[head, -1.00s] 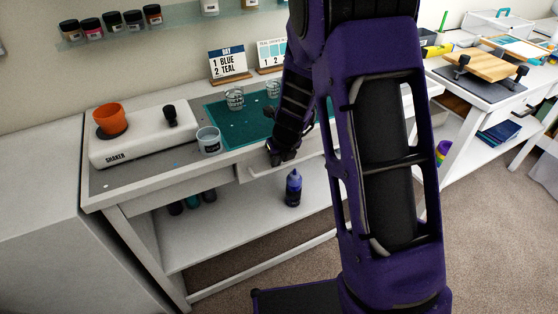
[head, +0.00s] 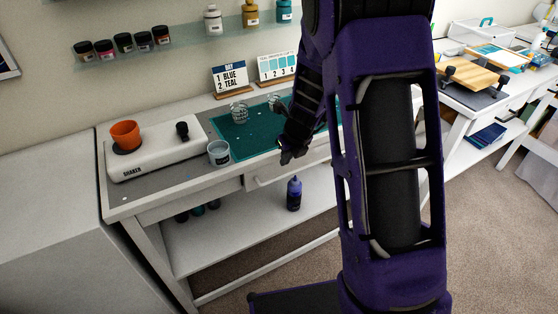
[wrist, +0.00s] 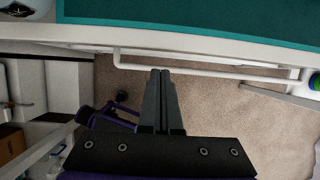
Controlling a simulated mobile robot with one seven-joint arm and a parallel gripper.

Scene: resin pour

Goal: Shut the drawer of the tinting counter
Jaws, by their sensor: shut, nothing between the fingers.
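The tinting counter (head: 160,208) is a white bench with a teal mat on top. Its drawer front (head: 315,158) sits below the counter edge, with a pale bar handle (head: 258,182). No drawer interior shows, and I cannot tell whether a small gap remains. My gripper (head: 287,160) is shut and empty, in front of the drawer and pointing down. In the wrist view, the shut fingertips (wrist: 162,72) are close to the long handle bar (wrist: 210,70); contact is unclear. My arm hides the drawer's right part in the head view.
A shaker (head: 160,148) with an orange cup (head: 125,135) and a clear cup (head: 219,153) stand on the counter. A dark bottle (head: 294,194) stands on the lower shelf. Carpet (head: 490,215) is open at the right.

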